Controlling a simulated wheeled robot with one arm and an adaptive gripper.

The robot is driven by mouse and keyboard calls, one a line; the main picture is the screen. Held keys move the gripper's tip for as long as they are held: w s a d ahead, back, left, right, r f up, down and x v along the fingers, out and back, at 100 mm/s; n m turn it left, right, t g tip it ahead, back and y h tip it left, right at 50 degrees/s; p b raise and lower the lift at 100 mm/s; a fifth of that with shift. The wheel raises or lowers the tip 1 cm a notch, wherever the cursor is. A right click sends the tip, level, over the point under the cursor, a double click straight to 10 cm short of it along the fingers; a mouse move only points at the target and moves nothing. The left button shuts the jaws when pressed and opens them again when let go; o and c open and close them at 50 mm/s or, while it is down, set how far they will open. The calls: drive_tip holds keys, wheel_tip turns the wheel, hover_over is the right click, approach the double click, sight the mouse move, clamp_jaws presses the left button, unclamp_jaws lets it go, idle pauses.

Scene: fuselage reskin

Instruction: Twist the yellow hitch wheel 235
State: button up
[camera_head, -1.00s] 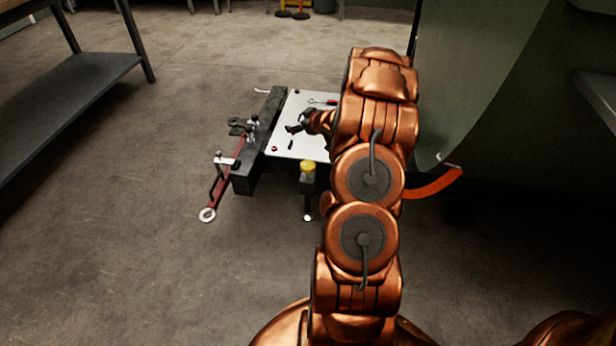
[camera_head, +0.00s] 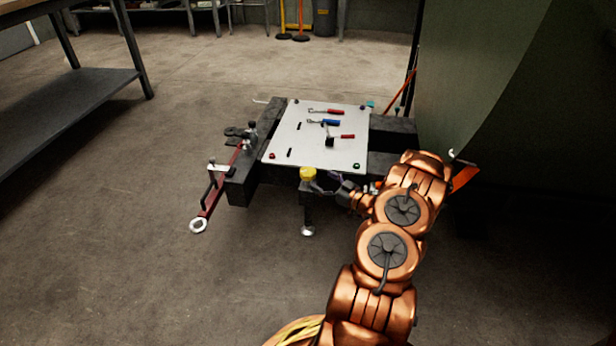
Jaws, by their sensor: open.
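The yellow hitch wheel (camera_head: 308,173) sits at the near edge of the low cart, on top of a dark upright post with a pale round foot. My gripper (camera_head: 318,184) is open, with its dark fingers just to the right of the wheel and slightly below its top. The fingers are small and dark here, so I cannot tell whether they touch the wheel or its post. My copper arm comes up from the lower right.
The cart's white top (camera_head: 310,135) holds several hand tools. A red tow bar (camera_head: 212,190) with a ring end juts out at the left. A green curved panel (camera_head: 470,70) hangs at the right. A workbench (camera_head: 75,105) stands at the left. The floor in front is clear.

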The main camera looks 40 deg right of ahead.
sight(314, 177)
drive_tip(key=shift+w+a+b, duration=0.2)
drive_tip(key=shift+w+b, duration=0.45)
drive_tip(key=shift+w, duration=1.1)
drive_tip(key=shift+w+a+b, duration=0.15)
drive_tip(key=shift+w+b, duration=0.45)
drive_tip(key=shift+w, duration=1.1)
drive_tip(key=c, duration=1.2)
